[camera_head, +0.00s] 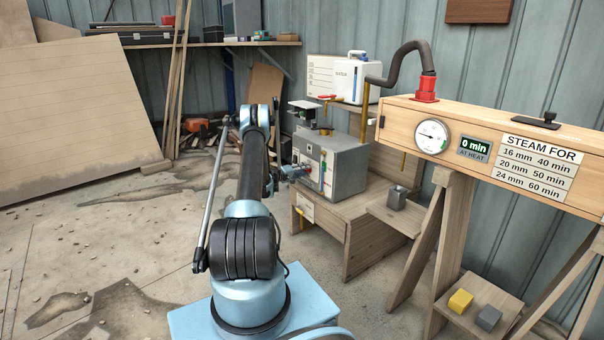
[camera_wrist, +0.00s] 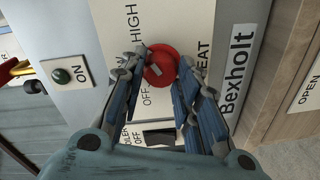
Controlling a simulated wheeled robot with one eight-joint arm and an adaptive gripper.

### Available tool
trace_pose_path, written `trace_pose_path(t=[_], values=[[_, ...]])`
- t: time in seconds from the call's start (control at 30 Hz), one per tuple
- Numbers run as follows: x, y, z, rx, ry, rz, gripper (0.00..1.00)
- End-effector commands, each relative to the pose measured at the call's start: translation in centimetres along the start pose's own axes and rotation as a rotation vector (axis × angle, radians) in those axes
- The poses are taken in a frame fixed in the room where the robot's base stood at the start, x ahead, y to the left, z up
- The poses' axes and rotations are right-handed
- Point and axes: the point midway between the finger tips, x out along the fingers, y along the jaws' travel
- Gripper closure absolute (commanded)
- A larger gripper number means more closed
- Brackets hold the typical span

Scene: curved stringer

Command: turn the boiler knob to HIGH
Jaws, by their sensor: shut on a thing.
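The boiler (camera_head: 345,160) is a grey metal box on a low wooden stand. My gripper (camera_head: 300,172) reaches its front face from the left. In the wrist view the red round knob (camera_wrist: 161,65) sits on a white label printed HIGH, OFF and HEAT. A small pale mark on the knob points toward the lower left, on the OFF side. My gripper (camera_wrist: 164,60) has one blue-padded finger on each side of the knob and is shut on it. The fingers partly cover the label. The knob cannot be made out in the head view.
A Bexholt plate (camera_wrist: 237,65) lies close to the right finger. A wooden steam box (camera_head: 480,150) with a gauge (camera_head: 432,136) stands at right. Open floor (camera_head: 100,255) lies left.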

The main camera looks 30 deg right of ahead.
Motion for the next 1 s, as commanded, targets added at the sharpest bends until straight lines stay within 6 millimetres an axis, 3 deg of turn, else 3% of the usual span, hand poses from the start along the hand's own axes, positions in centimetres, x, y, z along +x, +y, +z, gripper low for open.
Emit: trace_pose_path(t=[0.57,0.6,0.67,1.0], values=[[0.09,-0.12,0.10,0.030,0.001,-0.002,0.95],[0.08,-0.12,0.08,0.030,0.001,-0.002,0.62],[0.07,-0.11,0.07,0.030,0.001,-0.002,0.50],[-0.06,-0.05,0.01,0.028,0.002,-0.001,0.50]])
